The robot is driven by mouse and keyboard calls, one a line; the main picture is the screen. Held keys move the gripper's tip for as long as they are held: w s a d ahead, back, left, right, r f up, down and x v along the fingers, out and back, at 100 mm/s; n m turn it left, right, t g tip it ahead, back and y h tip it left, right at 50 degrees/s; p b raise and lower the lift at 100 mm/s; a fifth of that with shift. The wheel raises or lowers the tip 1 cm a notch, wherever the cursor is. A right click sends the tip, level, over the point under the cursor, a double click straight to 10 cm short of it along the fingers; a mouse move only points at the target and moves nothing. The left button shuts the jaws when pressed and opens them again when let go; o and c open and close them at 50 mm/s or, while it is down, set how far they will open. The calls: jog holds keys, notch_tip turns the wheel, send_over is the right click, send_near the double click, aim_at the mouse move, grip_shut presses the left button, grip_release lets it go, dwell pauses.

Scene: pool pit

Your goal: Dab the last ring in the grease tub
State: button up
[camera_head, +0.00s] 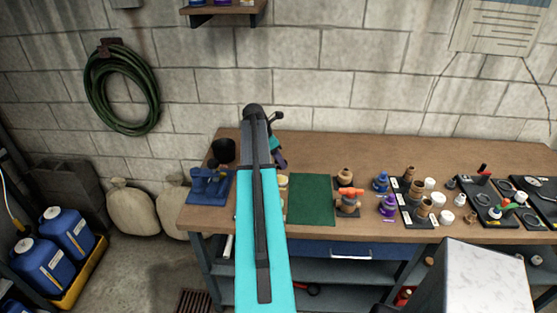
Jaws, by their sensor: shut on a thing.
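My arm crosses the middle of the view and hides part of the bench. My gripper (281,163) is small and dark beyond the arm, above the back of the bench, left of the green mat. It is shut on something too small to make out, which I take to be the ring. A pale yellow thing (283,182) shows beside my arm at the mat's left edge, partly hidden; it may be the grease tub, but I cannot tell. Dark rings (483,199) lie on a black tray at the right.
The wooden bench (325,148) holds a green mat (311,198), a blue fixture (209,185) at left, and several brown, purple and white fittings right of the mat. Black trays (470,188) fill the right end. The mat is clear. A wall shelf (224,11) hangs above.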

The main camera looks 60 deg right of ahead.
aim_at(281, 177)
jog(key=shift+f+b, duration=2.1)
jog(key=shift+f, duration=0.85)
jog(key=shift+f, duration=0.65)
dwell(0.3)
jog(key=shift+r, duration=0.1)
notch_tip(281, 177, up, 7)
jog(key=p, duration=0.4)
dwell(0.9)
